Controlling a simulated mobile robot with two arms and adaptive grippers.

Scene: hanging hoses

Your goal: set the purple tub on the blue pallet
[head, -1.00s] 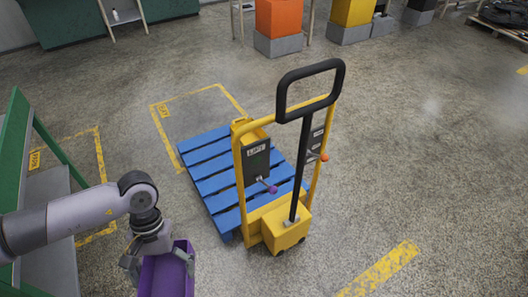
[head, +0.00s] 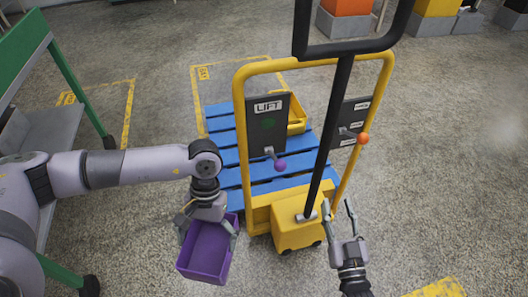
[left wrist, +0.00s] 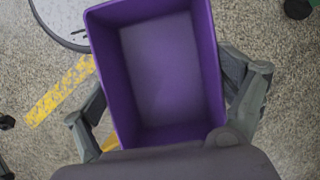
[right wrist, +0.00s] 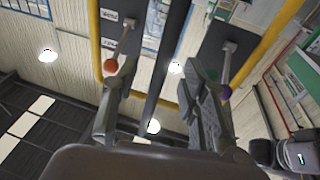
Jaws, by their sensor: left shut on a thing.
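The purple tub (head: 207,252) is an empty open box. My left gripper (head: 206,228) is shut on it and holds it above the floor, left of the yellow pallet truck. In the left wrist view the tub (left wrist: 160,75) sits between the fingers, its inside bare. The blue pallet (head: 222,124) lies on the floor behind the truck, partly hidden by the truck's frame and panel. My right gripper (head: 340,215) is open and empty, its fingers pointing up in front of the truck's right side. The right wrist view shows its fingers (right wrist: 160,95) apart with nothing between them.
The yellow truck (head: 295,225) has a black handle, a LIFT panel with a purple-knobbed lever (head: 279,164) and an orange-knobbed lever (head: 363,138). A yellow tray (head: 297,115) sits at the pallet's far right. A green-framed shelf (head: 50,110) stands left. Floor on the right is clear.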

